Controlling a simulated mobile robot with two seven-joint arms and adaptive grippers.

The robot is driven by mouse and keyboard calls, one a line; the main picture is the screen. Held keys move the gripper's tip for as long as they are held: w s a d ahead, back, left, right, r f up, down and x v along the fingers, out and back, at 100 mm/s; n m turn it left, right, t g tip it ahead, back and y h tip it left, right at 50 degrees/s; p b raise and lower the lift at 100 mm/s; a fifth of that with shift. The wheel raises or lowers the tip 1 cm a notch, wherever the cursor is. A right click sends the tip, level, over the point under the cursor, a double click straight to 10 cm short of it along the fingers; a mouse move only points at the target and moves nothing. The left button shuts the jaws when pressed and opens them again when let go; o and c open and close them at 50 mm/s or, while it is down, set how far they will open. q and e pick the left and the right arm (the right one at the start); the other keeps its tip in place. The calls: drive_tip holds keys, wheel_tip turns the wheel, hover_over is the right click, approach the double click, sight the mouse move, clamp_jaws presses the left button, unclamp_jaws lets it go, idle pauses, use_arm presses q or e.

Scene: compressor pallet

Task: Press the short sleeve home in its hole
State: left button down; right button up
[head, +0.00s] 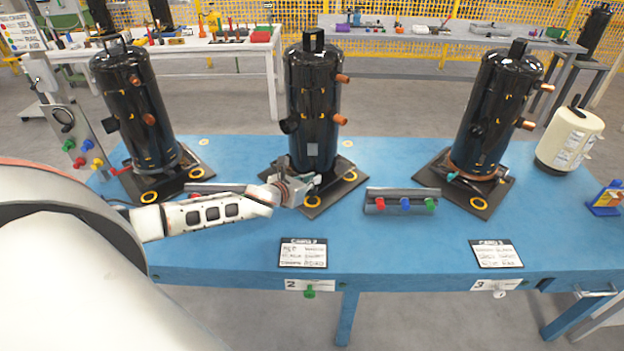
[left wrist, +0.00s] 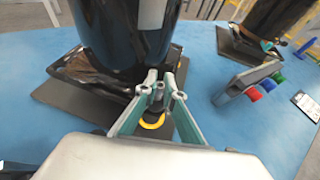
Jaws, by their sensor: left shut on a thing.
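My left gripper (head: 312,181) is at the front foot of the middle black compressor (head: 313,110), low over its dark base plate (head: 330,202). In the left wrist view its two fingers (left wrist: 161,97) are closed around a small dark sleeve (left wrist: 157,92), which stands about upright between the tips. A yellow-ringed hole (left wrist: 152,121) in the base plate shows just below the fingers, partly hidden by them. In the head view the gripper hides the sleeve's lower end, so I cannot tell how deep it sits. My right gripper is not in view.
A grey rack (head: 402,202) with red, blue and green pieces stands right of the plate. Black compressors stand at left (head: 135,108) and right (head: 494,112). Two label cards (head: 303,253) lie near the front edge. Blue table (head: 400,262) is clear between them.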

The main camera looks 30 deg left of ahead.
use_arm(q)
drive_tip(key=shift+f+b, duration=0.35)
drive_tip(key=shift+f, duration=0.2)
drive_tip(key=c, duration=2.1)
unclamp_jaws()
drive_tip(key=shift+s, duration=0.15)
drive_tip(key=v, duration=1.2)
drive_tip(key=shift+r, duration=0.1)
